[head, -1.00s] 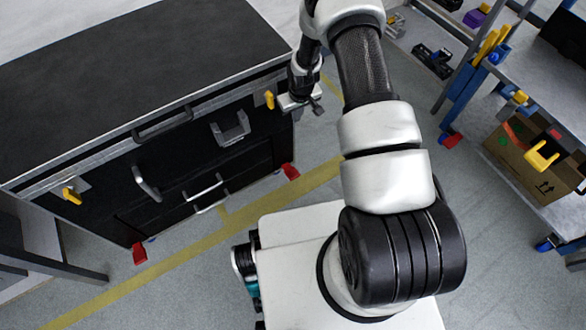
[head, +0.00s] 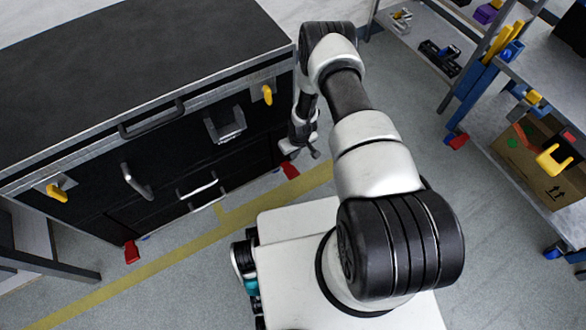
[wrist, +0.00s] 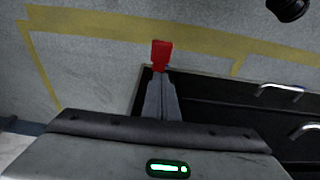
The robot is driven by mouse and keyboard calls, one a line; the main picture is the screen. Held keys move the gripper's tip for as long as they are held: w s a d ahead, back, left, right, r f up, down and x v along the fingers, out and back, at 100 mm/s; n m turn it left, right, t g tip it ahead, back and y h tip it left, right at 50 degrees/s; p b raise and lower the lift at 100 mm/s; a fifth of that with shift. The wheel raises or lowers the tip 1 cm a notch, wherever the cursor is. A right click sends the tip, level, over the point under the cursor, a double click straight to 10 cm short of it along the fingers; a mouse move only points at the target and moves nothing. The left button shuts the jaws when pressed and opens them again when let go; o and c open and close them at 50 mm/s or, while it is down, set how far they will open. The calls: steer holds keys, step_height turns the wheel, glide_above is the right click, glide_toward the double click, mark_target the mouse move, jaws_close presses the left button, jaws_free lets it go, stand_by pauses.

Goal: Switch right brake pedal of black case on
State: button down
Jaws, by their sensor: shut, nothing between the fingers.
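The black case (head: 150,70) stands at the left in the head view, with a dark top and a drawer front. Its right brake pedal (head: 290,170) is red and sits low at the right front corner. In the wrist view the red pedal (wrist: 162,55) shows just beyond my fingertips. My gripper (wrist: 159,76) is shut and empty, pointing at the pedal; I cannot tell whether it touches. In the head view my gripper (head: 300,152) is just above the pedal. The left brake pedal (head: 132,251) is red too, at the other front corner. The right pedal's tilt is unclear.
The case front carries silver handles (head: 198,190) and yellow latches (head: 267,95). A workbench with a cardboard box (head: 540,165) stands at the right. Grey floor with a yellow line (head: 170,262) lies open before the case.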

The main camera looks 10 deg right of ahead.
steer(key=b, duration=0.4)
glide_above(292, 172)
step_height(292, 172, down, 12)
steer(key=shift+s+d+f, duration=0.1)
steer(key=shift+s+f, duration=0.05)
steer(key=shift+s+f+b, duration=0.15)
steer(key=shift+f+b, duration=0.2)
steer(key=shift+f, duration=0.15)
